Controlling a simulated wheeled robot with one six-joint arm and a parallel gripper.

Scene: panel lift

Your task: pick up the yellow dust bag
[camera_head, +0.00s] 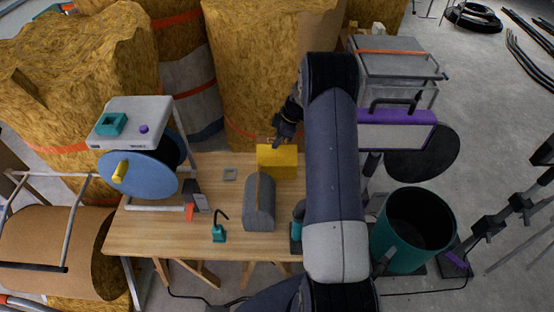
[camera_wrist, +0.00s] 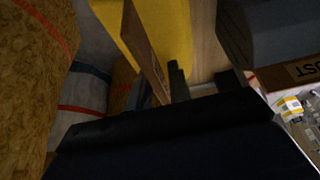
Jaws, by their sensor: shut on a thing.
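The yellow dust bag (camera_head: 277,163) is at the back edge of the wooden bench. My gripper (camera_head: 275,142) is at its upper back side and shut on it. I cannot tell whether the bag touches the bench top. In the wrist view the yellow bag (camera_wrist: 165,35) shows at top centre, with a brown board-like collar (camera_wrist: 143,45) along its side. A dark finger of my gripper (camera_wrist: 178,82) is beside that collar. The exact grip contact is partly hidden by the dark gripper body.
A grey bag-like object (camera_head: 259,205) stands close in front. Tall yellow-brown rolls (camera_head: 255,60) rise behind the bench. A teal bin (camera_head: 410,245) stands right.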

